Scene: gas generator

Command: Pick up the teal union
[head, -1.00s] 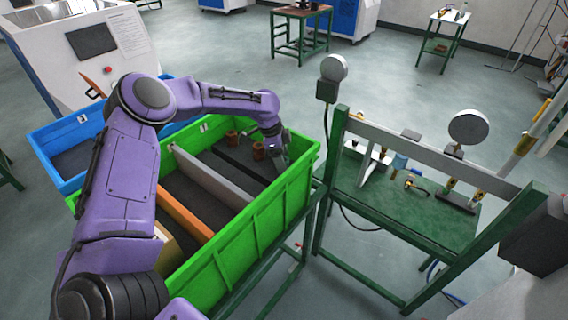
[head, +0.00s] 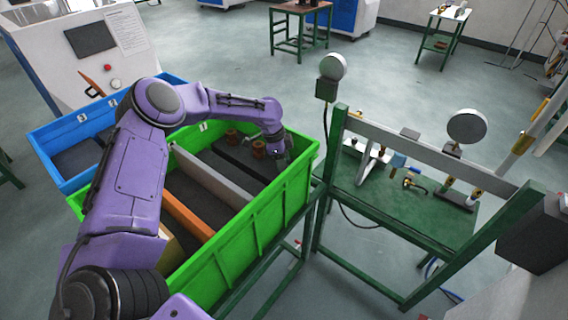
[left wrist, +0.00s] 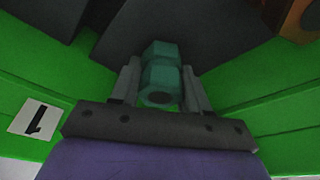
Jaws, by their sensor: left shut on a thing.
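The teal union (left wrist: 160,76) shows in the left wrist view, between the two fingers of my left gripper (left wrist: 160,88). It has a hexagonal top and a round opening facing the camera. The fingers are shut on it from both sides. In the head view my left gripper (head: 281,163) reaches down inside the green crate (head: 232,255), near its right end wall. The union is too small and dark to make out there. My right gripper is not in view.
Copper-brown fittings (head: 258,149) stand close to my left gripper in the crate. Grey and orange dividers (head: 186,213) split the crate. A blue crate (head: 62,133) stands behind it at left. A green workbench (head: 420,215) with gauges and fittings is at right.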

